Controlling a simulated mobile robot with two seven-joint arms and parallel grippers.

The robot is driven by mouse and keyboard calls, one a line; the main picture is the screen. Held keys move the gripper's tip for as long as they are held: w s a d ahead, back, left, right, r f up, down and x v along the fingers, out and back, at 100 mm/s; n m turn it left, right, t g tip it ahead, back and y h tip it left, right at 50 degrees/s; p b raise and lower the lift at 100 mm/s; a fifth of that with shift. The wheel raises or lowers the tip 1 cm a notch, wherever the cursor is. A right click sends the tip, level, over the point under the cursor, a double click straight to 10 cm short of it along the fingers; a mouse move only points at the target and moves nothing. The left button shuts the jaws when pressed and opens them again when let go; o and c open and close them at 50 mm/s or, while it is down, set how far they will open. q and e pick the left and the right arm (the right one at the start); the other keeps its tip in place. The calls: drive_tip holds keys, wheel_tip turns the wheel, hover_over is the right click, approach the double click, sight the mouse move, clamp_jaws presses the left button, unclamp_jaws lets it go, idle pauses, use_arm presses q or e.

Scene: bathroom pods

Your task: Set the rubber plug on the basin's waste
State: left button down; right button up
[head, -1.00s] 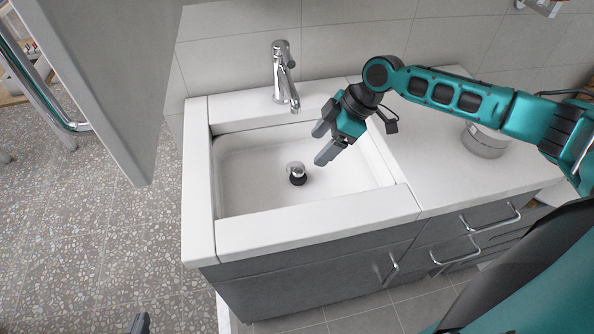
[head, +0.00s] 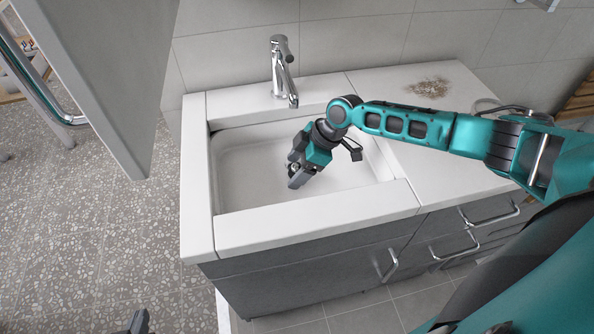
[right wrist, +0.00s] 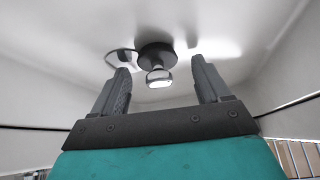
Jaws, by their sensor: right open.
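In the right wrist view, the black rubber plug (right wrist: 156,55) with a shiny round metal knob (right wrist: 158,79) sits on the white basin floor. The knob shows between the spread fingers of my right gripper (right wrist: 162,82), which is open and holds nothing. A thin dark-edged ring beside the plug, apparently the waste (right wrist: 121,58), is partly behind a finger. In the head view, my right gripper (head: 294,172) reaches down into the basin (head: 240,170) and mostly hides plug and waste. Only a dark tip of my left gripper (head: 140,322) shows at the bottom edge.
A chrome tap (head: 283,70) stands behind the basin. The basin's front rim (head: 320,222) and side walls surround my right gripper. A brown speckled patch (head: 428,87) lies on the counter to the right. A grey panel (head: 100,70) stands at the left.

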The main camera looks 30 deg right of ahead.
drive_tip(key=c, duration=1.2)
drive_tip(key=shift+r, duration=0.15)
